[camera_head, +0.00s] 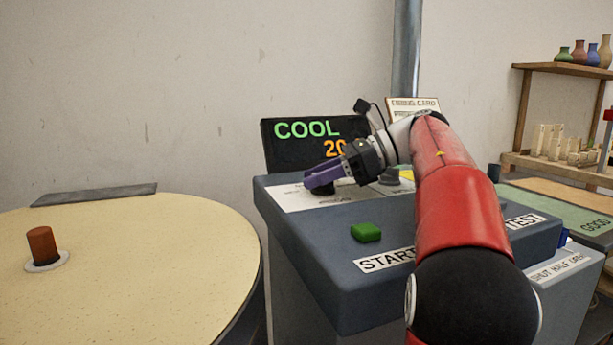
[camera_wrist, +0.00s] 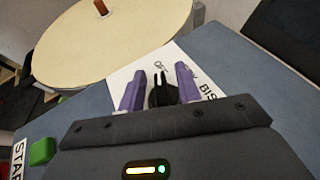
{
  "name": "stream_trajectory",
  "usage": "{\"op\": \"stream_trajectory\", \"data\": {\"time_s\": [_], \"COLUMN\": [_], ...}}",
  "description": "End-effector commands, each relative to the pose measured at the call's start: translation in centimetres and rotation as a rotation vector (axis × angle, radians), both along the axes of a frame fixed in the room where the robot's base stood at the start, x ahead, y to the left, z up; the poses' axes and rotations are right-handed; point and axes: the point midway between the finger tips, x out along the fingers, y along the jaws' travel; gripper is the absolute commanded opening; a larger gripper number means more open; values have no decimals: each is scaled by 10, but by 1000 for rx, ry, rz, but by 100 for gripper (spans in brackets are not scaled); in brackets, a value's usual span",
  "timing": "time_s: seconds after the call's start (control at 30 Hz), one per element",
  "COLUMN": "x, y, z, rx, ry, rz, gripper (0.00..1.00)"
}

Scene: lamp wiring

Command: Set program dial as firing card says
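My gripper (camera_head: 312,180) has purple fingers and is over the left part of the console's white label panel (camera_head: 288,197). In the wrist view the fingers (camera_wrist: 159,90) stand apart on either side of a black dial (camera_wrist: 160,97) with a raised ridge. Slim gaps seem to show between fingers and ridge. The same dial (camera_head: 323,189) shows under the fingers in the head view. A second dark dial (camera_head: 390,177) sits further right, partly behind my arm. The firing card (camera_head: 413,104) stands behind the console, its lower part hidden and its small text unreadable.
A black display (camera_head: 290,150) reads "COOL" and "20", its right side covered. A green button (camera_head: 366,233) sits above a START label (camera_head: 385,260). A round cream table (camera_head: 130,260) with a brown cylinder (camera_head: 41,246) is left. Shelves (camera_head: 530,110) stand right.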

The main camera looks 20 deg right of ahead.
Motion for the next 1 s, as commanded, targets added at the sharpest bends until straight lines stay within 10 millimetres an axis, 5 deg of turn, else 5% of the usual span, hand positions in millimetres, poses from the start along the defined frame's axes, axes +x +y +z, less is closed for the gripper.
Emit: {"op": "stream_trajectory", "data": {"time_s": [0.2, 0.47, 1.0], "x": [0, 0, 0], "y": [0, 0, 0], "z": [0, 0, -4], "rx": [0, 0, -1], "ry": [0, 0, -1], "rz": [0, 0, -113], "gripper": [34, 0, 0]}}
